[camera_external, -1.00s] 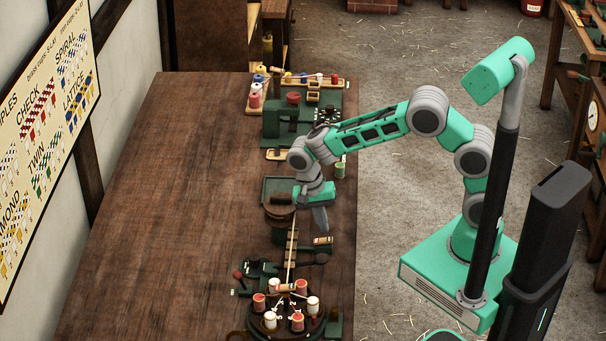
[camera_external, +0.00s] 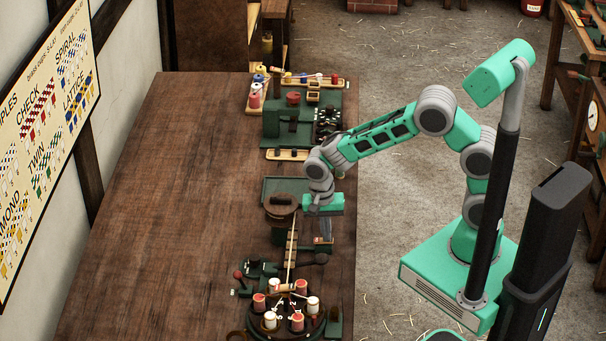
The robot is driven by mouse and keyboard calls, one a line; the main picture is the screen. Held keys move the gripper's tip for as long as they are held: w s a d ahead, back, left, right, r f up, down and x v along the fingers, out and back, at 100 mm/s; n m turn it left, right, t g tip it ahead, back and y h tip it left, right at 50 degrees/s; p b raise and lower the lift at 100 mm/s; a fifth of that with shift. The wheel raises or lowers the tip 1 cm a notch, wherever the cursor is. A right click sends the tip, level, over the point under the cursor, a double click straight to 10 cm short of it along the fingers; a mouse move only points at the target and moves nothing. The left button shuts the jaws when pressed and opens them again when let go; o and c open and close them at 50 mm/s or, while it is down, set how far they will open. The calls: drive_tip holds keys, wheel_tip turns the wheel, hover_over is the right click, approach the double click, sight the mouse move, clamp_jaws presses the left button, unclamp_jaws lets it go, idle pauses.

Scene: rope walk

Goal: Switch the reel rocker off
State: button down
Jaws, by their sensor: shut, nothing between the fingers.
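A small light-coloured switch plate with a red part (camera_external: 321,241), which looks like the reel rocker, sits near the table's right edge, right of the pale wooden strip. My gripper (camera_external: 326,238) points down just above or at this plate, its grey fingers closed and partly covering it. I cannot tell whether they touch it. The rocker's tilt is too small to read. A dark round reel or drum (camera_external: 281,204) stands just left of my gripper.
A round carrier (camera_external: 288,318) with several red and white bobbins is at the front of the table. A dark green machine (camera_external: 290,128) with spools stands at the back. A lever with a red knob (camera_external: 238,274) is front left. The table's left half (camera_external: 180,210) is clear.

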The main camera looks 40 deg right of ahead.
drive_tip(key=shift+s+d+f+t+y+b, duration=0.4)
drive_tip(key=shift+s+f+t+y+b, duration=0.05)
drive_tip(key=shift+s+f+t+y, duration=0.1)
drive_tip(key=shift+f, duration=0.1)
drive_tip(key=shift+w+a, duration=0.4)
drive_tip(key=shift+a, duration=0.05)
drive_tip(key=shift+w+a, duration=0.15)
drive_tip(key=r+p, duration=0.1)
drive_tip(key=r, duration=0.1)
drive_tip(key=r+p, duration=0.2)
drive_tip(key=shift+w+a+r, duration=0.15)
drive_tip(key=shift+w+r, duration=0.05)
drive_tip(key=shift+r, duration=0.1)
wheel_tip(320, 180, up, 11)
drive_tip(key=b, duration=0.2)
drive_tip(key=shift+d+f, duration=0.2)
drive_tip(key=shift+s, duration=0.1)
